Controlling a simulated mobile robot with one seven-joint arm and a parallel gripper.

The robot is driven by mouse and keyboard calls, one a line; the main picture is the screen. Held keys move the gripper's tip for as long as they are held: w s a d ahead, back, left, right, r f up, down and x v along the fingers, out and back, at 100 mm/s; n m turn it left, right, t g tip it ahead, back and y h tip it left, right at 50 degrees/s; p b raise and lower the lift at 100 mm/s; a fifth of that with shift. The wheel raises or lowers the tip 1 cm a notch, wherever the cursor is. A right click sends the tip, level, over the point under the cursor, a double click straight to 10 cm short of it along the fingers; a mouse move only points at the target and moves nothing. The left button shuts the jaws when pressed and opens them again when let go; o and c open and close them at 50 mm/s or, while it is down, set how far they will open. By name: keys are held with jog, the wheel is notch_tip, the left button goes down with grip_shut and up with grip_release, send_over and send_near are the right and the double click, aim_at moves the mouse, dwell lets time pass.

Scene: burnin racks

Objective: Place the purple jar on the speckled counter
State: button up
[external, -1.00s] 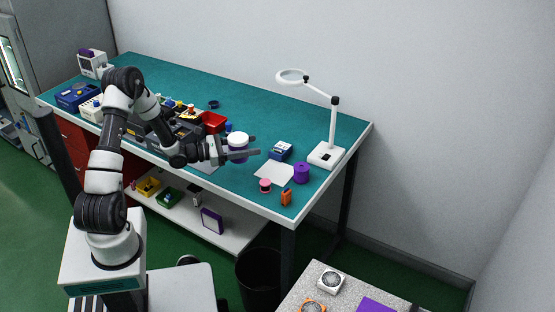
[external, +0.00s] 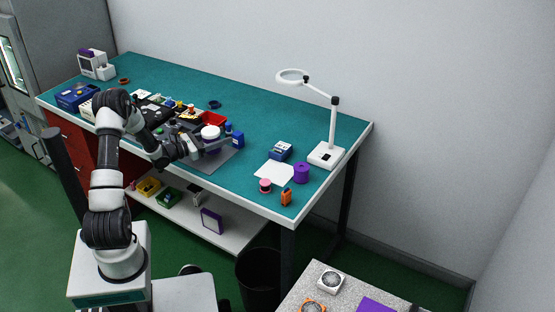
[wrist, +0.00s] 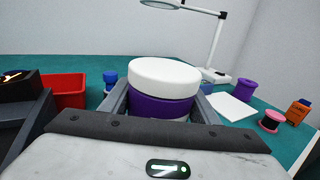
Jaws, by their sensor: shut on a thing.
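The purple jar (wrist: 160,104) with a white lid sits between the fingers of my gripper (wrist: 160,112) in the wrist view. My gripper is shut on it. In the external view the jar's white lid (external: 210,132) shows between the fingers of my gripper (external: 212,143), over the teal workbench. Whether the jar touches the bench is hidden. The speckled counter (external: 340,303) is at the bottom right of the external view, apart from the bench and far from my gripper.
On the counter lie a white fan (external: 330,281), an orange-framed fan (external: 313,306) and a purple flat item (external: 376,305). A black bin (external: 258,280) stands between bench and counter.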

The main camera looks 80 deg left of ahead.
jog(key=shift+f, duration=1.65)
jog(key=shift+b, duration=0.3)
jog(key=shift+f, duration=0.2)
jog(key=o, duration=1.3)
